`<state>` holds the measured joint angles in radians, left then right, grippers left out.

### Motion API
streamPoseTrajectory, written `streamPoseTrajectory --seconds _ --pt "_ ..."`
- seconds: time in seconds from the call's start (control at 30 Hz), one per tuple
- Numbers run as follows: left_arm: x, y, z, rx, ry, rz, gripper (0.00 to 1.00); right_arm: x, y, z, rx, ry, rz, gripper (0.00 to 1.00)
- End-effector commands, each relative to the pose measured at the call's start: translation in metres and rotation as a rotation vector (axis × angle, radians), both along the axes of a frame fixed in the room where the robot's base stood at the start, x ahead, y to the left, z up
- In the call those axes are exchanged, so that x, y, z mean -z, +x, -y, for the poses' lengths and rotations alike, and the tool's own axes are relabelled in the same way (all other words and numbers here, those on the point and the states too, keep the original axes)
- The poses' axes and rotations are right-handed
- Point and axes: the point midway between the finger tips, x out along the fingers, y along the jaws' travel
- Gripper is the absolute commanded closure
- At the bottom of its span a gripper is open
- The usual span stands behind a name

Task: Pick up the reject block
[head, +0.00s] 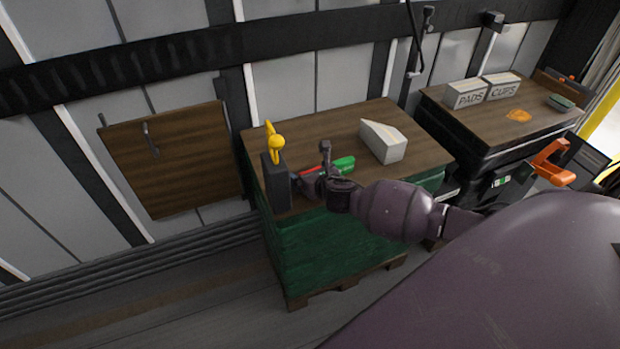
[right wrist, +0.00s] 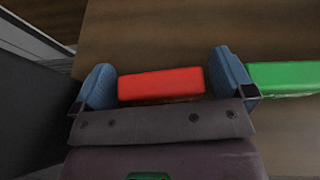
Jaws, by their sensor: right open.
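A red block (right wrist: 162,85), which I take to be the reject block, lies on the wooden top of a table. In the right wrist view it sits between the two blue fingers of my right gripper (right wrist: 165,77), with a gap to the left finger and a small one to the right. In the head view only a sliver of the red block (head: 312,168) shows behind the right gripper (head: 316,178). The right gripper is open. My left gripper is in neither view.
A green block (right wrist: 285,78) lies just outside the right finger; it also shows in the head view (head: 343,165). A dark upright box (head: 275,184) with a yellow object (head: 275,142) stands left of the gripper. A pale wedge-shaped box (head: 383,142) is at the right on the tabletop (head: 315,128).

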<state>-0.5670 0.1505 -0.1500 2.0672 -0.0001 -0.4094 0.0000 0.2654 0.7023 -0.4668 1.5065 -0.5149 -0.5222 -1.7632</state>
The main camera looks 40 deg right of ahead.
Motion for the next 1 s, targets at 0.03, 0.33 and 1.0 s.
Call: streamPoseTrajectory --seconds 0.03,0.33,1.0 --pt "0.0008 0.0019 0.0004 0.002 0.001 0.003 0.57 0.0048 0.0042 0.0007 0.001 -0.001 -0.003 0.00" --pt "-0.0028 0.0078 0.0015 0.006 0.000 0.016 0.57 0.0038 0.0105 0.0019 0.001 -0.001 0.000 0.00" --pt "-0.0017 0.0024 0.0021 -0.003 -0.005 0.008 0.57 -0.0017 0.0107 0.0020 0.000 -0.001 0.003 0.49"
